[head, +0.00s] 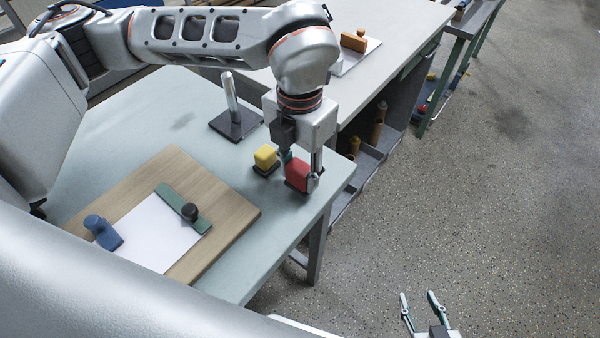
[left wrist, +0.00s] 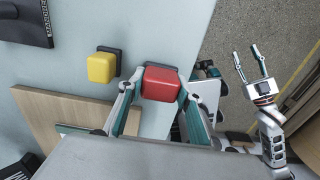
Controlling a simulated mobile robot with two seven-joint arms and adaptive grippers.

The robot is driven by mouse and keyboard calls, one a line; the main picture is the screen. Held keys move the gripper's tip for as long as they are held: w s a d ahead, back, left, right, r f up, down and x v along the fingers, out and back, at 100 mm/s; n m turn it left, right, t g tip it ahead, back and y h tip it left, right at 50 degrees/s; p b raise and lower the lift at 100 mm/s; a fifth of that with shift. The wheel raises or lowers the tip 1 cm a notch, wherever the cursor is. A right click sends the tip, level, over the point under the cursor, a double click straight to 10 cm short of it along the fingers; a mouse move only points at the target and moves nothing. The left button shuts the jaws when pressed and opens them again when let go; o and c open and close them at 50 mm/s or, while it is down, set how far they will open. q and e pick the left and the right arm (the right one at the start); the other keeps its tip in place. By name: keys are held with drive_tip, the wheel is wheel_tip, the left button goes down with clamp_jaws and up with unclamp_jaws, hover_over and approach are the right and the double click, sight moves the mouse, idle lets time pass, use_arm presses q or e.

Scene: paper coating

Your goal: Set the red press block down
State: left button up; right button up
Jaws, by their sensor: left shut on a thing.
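The red press block (head: 298,174) is near the right edge of the pale green table (head: 130,130). My left gripper (head: 301,168) points down and is shut on it; the left wrist view shows the red block (left wrist: 160,83) between both fingers. A dark base shows at the block's lower edge; I cannot tell whether it touches the table. My right gripper (head: 422,300) is open and empty over the floor, and also shows in the left wrist view (left wrist: 251,66).
A yellow block (head: 265,157) on a dark base stands just left of the red one. A wooden board (head: 225,200) holds white paper (head: 150,232), a green bar (head: 172,198) and a blue block (head: 103,232). A metal post (head: 231,100) stands behind. The table's right edge is close.

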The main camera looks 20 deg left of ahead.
sight(300, 166)
use_arm(q)
drive_tip(key=shift+f, duration=0.65)
drive_tip(key=o, duration=1.2)
drive_tip(key=shift+f, duration=0.1)
wheel_tip(300, 166, up, 12)
drive_tip(key=shift+r+p, duration=0.15)
drive_tip(key=shift+p, duration=0.15)
